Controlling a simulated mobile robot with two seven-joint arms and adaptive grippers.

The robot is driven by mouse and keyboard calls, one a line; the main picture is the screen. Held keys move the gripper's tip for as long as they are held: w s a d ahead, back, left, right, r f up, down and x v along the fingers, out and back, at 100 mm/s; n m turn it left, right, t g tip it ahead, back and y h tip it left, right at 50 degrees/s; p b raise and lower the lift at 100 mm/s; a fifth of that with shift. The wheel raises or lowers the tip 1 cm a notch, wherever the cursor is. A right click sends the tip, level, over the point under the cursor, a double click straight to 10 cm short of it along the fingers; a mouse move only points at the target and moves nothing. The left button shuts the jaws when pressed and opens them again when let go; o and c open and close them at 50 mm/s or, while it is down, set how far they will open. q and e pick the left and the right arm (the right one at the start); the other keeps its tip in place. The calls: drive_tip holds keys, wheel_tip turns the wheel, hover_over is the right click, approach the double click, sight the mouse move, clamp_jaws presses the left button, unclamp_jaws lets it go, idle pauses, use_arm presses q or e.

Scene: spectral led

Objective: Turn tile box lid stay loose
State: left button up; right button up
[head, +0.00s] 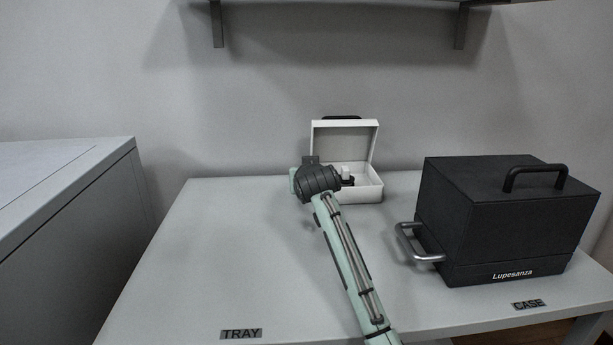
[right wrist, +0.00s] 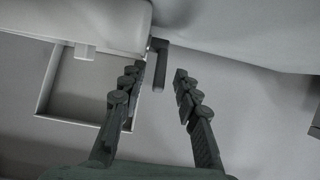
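The white tile box (head: 365,195) stands at the back of the table with its lid (head: 345,140) raised. It also shows at the left of the right wrist view (right wrist: 42,100). A small dark bar (right wrist: 160,66), which looks like the lid stay, sticks out at the box's edge near the lid. My right gripper (right wrist: 156,92) is open, with one finger on each side of the bar's free end; I cannot tell whether either touches it. In the head view my right wrist hides the box's left part. My left gripper is out of view.
A black case (head: 480,215) with a silver side handle (head: 420,245) stands on the table's right, above a "CASE" label (head: 529,304). The table's left part (head: 220,250), by the "TRAY" label (head: 241,334), is clear. A grey cabinet (head: 70,240) stands left; a shelf hangs above.

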drive_tip(key=shift+w+f, duration=0.1)
drive_tip(key=shift+w, duration=0.1)
drive_tip(key=shift+c, duration=0.5)
clamp_jaws()
